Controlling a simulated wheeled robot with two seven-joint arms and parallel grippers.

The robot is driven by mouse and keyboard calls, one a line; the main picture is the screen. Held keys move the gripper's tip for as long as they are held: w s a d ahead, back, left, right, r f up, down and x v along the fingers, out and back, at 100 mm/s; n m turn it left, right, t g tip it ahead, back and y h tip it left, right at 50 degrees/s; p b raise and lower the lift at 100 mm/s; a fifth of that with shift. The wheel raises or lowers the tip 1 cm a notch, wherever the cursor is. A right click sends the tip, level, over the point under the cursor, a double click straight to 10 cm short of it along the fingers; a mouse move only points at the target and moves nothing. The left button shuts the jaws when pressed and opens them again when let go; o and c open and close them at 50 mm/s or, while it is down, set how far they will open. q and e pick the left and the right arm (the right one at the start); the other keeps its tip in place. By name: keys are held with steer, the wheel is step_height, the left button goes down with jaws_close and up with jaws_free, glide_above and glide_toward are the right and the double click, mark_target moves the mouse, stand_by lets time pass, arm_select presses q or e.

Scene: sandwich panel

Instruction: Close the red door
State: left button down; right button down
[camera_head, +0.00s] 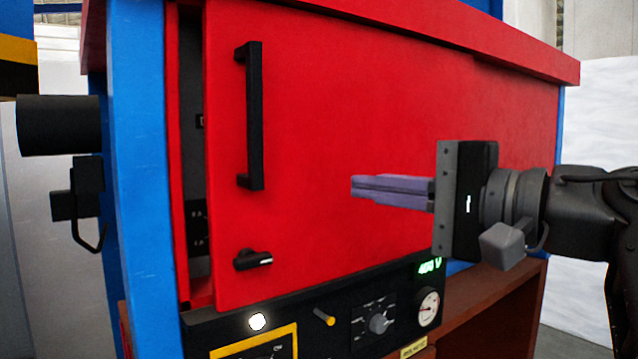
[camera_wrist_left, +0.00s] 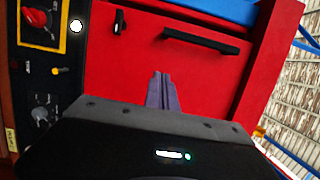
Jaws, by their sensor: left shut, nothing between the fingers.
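The red door (camera_head: 340,130) of the panel cabinet stands ajar in the head view. A dark gap (camera_head: 192,150) with the inside showing lies between its left edge and the frame. The door has a vertical black handle (camera_head: 254,115) and a small black knob (camera_head: 252,259) below it. My left gripper (camera_head: 355,188) is shut and empty in front of the door, its purple fingers pointing left, right of the handle. In the left wrist view its fingertips (camera_wrist_left: 160,74) lie over the door (camera_wrist_left: 205,78), below the handle (camera_wrist_left: 200,40). I cannot tell whether they touch it. My right gripper does not show.
Below the door is a black control panel (camera_head: 340,298) with a dial (camera_head: 379,323), a gauge (camera_head: 428,308), a yellow-tipped lever (camera_head: 324,316) and a lit white button (camera_head: 257,321). A blue post (camera_head: 143,170) bounds the cabinet on the left. A red top edge (camera_head: 450,30) overhangs the door.

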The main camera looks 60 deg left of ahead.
arm_select(q)
steer(key=p, duration=0.1)
glide_toward(283, 183)
steer(key=a, duration=0.1)
steer(key=s+a, duration=0.1)
steer(key=a+r, duration=0.1)
steer(key=a, duration=0.1)
steer(key=shift+s, duration=0.4)
steer(key=s, duration=0.4)
steer(key=shift+p, duration=0.3)
